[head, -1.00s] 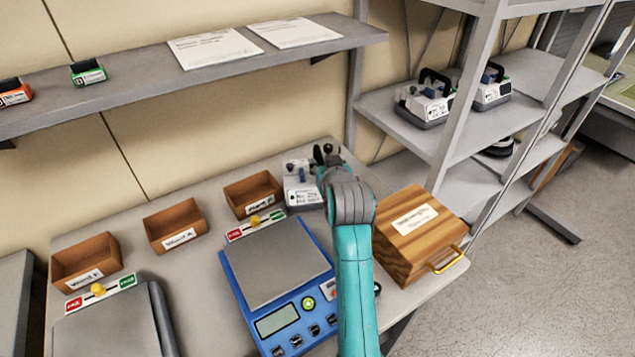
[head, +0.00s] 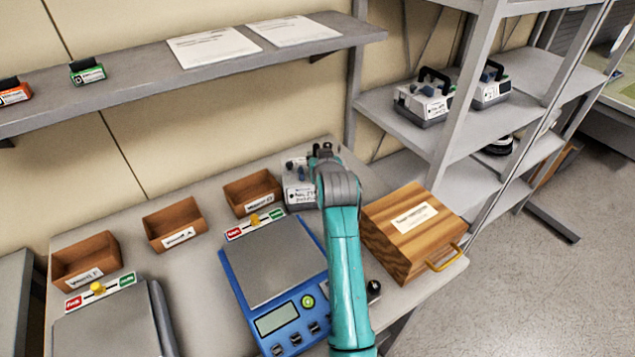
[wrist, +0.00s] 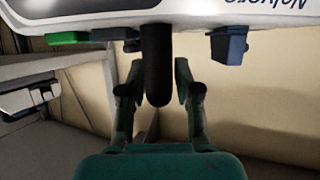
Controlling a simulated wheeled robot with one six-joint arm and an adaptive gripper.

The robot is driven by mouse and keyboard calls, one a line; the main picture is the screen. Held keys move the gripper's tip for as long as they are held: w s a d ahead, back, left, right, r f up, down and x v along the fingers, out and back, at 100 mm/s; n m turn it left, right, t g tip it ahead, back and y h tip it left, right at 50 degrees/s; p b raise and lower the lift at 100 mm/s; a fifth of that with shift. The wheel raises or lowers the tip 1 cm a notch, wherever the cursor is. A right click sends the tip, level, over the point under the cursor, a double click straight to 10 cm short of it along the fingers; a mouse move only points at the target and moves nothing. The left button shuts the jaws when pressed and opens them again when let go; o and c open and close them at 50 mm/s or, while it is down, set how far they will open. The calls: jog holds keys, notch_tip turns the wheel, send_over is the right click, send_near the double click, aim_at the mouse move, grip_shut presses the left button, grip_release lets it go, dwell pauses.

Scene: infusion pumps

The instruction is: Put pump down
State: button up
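A grey-white infusion pump (head: 299,196) with a label is at the back of the table, right of the brown trays. In the wrist view the pump (wrist: 260,12) fills the top edge, with a green part at left and a blue-grey part at right. Its black handle (wrist: 156,62) is between the two fingers of my gripper (wrist: 158,85). My gripper (head: 322,152) is at the pump's upper right in the head view and looks shut on the handle. The underside of the pump is hidden, so I cannot tell if it touches the table.
A blue scale (head: 275,320) stands in front of the pump, and a wooden box (head: 385,235) is close at right. Several brown trays, one of them here (head: 250,207), line the left. More pumps (head: 425,108) stand on the rack shelf (head: 385,105). A wall shelf (head: 140,85) runs above.

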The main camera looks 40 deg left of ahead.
grip_shut()
jog(key=shift+r, duration=0.15)
